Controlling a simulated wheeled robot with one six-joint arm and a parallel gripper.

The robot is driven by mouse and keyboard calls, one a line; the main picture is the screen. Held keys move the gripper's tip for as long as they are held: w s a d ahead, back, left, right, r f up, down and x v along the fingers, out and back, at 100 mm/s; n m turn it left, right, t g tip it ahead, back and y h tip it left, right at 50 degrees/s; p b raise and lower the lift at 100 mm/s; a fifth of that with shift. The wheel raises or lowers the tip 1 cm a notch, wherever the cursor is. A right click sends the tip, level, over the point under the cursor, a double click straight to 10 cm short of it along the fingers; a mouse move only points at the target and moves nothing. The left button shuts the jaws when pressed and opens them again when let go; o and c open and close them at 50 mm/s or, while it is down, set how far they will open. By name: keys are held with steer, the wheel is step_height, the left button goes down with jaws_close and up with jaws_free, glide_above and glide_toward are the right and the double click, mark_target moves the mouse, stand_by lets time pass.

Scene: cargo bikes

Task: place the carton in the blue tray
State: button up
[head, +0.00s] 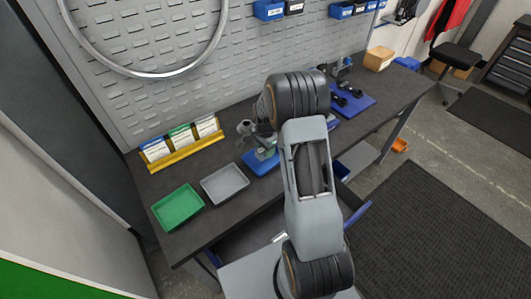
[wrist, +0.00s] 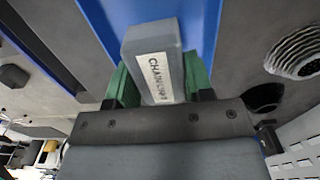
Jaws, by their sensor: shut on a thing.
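The carton (wrist: 153,65) is a grey box with a white label reading "CHAIN" and more. In the wrist view it sits between the two green fingers of my gripper (wrist: 156,82), which is shut on it. The blue tray (head: 256,166) lies on the bench right of the grey tray, partly hidden by my gripper and arm. In the head view my gripper (head: 264,147) is over this tray. Blue surface also shows behind the carton in the wrist view. I cannot tell whether the carton touches the tray.
A green tray (head: 178,207) and a grey tray (head: 224,184) lie to the left on the bench. A yellow rack (head: 187,156) with three boxes stands behind them. A blue mat (head: 354,104) with black parts and a cardboard box (head: 379,58) are farther right.

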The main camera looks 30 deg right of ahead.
steer(key=shift+f, duration=1.55)
steer(key=shift+f, duration=0.2)
steer(key=o, duration=0.9)
steer(key=shift+o, duration=0.2)
steer(key=shift+r, duration=0.15)
